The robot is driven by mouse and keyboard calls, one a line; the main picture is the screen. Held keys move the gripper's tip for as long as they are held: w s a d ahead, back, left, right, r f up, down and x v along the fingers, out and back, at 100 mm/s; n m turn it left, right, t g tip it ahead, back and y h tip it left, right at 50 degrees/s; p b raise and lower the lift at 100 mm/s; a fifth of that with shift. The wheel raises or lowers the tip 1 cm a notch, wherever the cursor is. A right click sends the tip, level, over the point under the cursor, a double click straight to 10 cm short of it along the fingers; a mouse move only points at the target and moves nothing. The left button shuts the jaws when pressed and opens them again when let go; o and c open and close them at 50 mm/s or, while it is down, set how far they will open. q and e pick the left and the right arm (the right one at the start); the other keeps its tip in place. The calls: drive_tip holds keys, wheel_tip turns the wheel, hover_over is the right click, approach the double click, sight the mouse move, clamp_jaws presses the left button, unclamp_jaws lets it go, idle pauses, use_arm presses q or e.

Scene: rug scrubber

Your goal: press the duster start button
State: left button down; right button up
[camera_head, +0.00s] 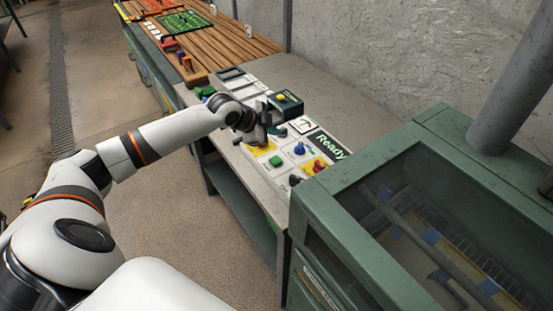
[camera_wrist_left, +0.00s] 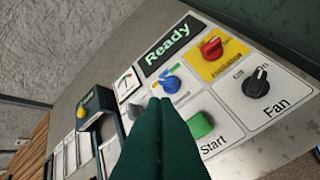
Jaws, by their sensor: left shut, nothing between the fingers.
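A control panel (camera_head: 318,156) on a grey bench carries a "Ready" display (camera_head: 328,144). On it is a green button (camera_head: 276,161), labelled "Start" in the left wrist view (camera_wrist_left: 201,124). My left gripper (camera_head: 262,145) is over the panel, its fingers shut and empty. In the left wrist view its dark green fingers (camera_wrist_left: 160,101) are in front of the panel, with the green button just right of their tips. I cannot tell whether they touch the panel. My right gripper is out of view.
Near the button are a blue knob (camera_wrist_left: 172,83), a red knob (camera_wrist_left: 210,47) and a black Fan knob (camera_wrist_left: 256,82). A dark box with a yellow button (camera_head: 281,98) stands behind my gripper. A green cabinet with a window (camera_head: 350,176) stands at right.

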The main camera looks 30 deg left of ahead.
use_arm(q)
drive_tip(key=f, duration=0.1)
drive_tip(key=b, duration=0.7)
hover_over(273, 162)
wheel_tip(273, 162, down, 5)
drive_tip(key=shift+a+f, duration=0.1)
drive_tip(key=shift+f, duration=0.1)
wheel_tip(273, 162, down, 2)
drive_tip(key=shift+f, duration=0.25)
idle(0.8)
idle(0.4)
drive_tip(key=shift+f, duration=0.35)
